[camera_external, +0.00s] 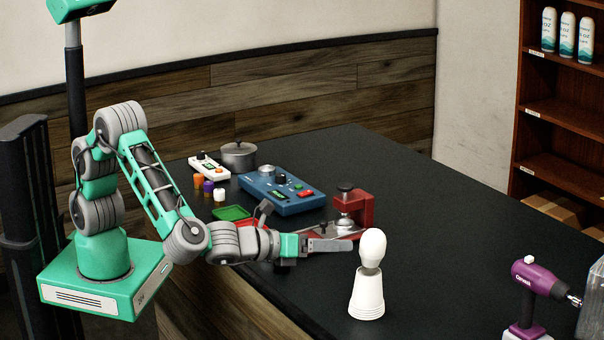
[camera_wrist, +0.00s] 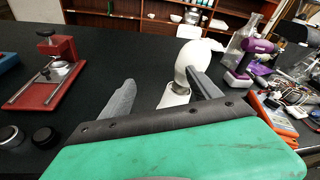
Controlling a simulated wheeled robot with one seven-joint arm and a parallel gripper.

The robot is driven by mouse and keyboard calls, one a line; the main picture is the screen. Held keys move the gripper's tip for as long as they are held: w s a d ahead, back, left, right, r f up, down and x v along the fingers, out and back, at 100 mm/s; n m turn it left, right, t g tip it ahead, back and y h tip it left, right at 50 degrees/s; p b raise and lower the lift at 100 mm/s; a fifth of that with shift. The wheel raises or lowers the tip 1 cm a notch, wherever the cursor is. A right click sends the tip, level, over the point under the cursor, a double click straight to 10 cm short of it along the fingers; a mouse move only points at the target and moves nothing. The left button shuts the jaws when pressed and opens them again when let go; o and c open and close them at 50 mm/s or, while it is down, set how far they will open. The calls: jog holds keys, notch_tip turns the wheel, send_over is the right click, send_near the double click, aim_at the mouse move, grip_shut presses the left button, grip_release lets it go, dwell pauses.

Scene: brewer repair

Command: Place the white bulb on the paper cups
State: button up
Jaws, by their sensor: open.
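The white bulb (camera_external: 372,248) stands upright, wide end up, on top of the upturned stack of white paper cups (camera_external: 367,296) near the table's front edge. Its grey base meets the cup top. My gripper (camera_external: 342,245) is level, with its fingertips just left of the bulb in the external view. In the wrist view my gripper (camera_wrist: 161,76) is open and nothing is held. The bulb (camera_wrist: 195,58) and cups (camera_wrist: 173,97) show beyond the fingers, partly hidden by the right finger. Whether a finger touches the bulb is unclear.
A red press (camera_external: 352,208) stands behind my gripper. A blue control box (camera_external: 282,192), a grey pot (camera_external: 238,156) and small coloured jars (camera_external: 208,187) are farther back. A purple drill (camera_external: 537,278) is at the right. The table between cups and drill is clear.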

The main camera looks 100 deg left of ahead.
jog(key=s+a+f+n+g+h, duration=0.2)
jog(key=s+a+n+g+h, duration=0.5)
jog(key=s+n, duration=0.7)
jog(key=s+d+f+n+g+h, duration=0.1)
jog(key=s+n, duration=0.4)
jog(key=s, duration=0.2)
jog(key=s+d+n+h, duration=0.1)
jog(key=s+n, duration=0.4)
jog(key=s, duration=0.3)
jog(key=shift+s+d+f+g, duration=0.3)
jog(key=shift+f+g, duration=0.1)
